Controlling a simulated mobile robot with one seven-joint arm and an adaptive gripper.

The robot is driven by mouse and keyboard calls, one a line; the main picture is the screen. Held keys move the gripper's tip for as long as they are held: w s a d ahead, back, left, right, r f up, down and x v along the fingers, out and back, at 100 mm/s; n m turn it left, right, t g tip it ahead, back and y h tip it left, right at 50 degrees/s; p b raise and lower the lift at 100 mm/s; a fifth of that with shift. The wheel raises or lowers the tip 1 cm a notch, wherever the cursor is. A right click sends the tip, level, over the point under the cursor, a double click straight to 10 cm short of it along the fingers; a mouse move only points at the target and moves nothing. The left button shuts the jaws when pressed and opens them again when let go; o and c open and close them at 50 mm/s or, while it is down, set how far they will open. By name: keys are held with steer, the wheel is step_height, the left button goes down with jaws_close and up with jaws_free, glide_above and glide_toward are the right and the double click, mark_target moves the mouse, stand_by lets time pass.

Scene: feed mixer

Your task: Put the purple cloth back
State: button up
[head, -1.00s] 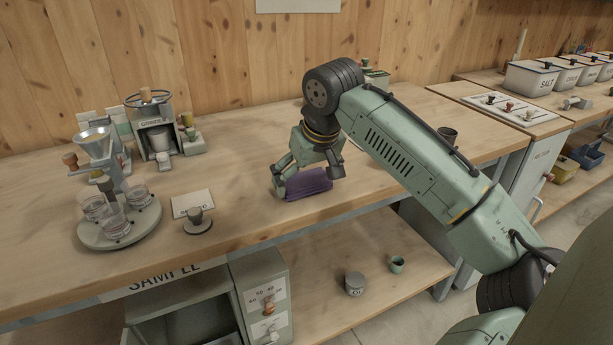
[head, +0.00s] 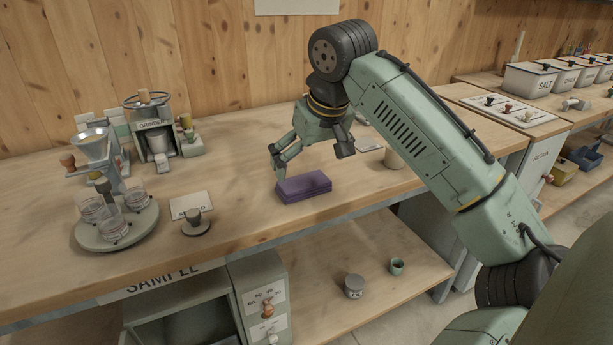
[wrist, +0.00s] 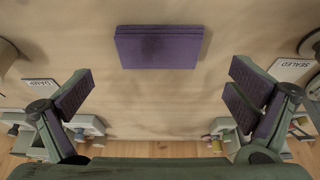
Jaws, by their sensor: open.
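The purple cloth (head: 303,187) is a folded, flat rectangle lying on the wooden bench near its front edge. In the wrist view the cloth (wrist: 160,47) lies flat at the top middle, with a darker patch on it. My gripper (head: 311,157) is open and empty, above and just behind the cloth, apart from it. In the wrist view its two spread purple-padded fingers (wrist: 162,92) stand to either side, with bare bench between them.
A round stand (head: 117,228) with glass cups, a grinder (head: 157,137) and a small dark-knobbed object (head: 195,222) stand to the left. A beige cup (head: 394,153) is right of my gripper.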

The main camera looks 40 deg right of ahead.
steer(key=v, duration=0.6)
steer(key=shift+s, duration=0.1)
steer(key=shift+c, duration=0.2)
stand_by(1.0)
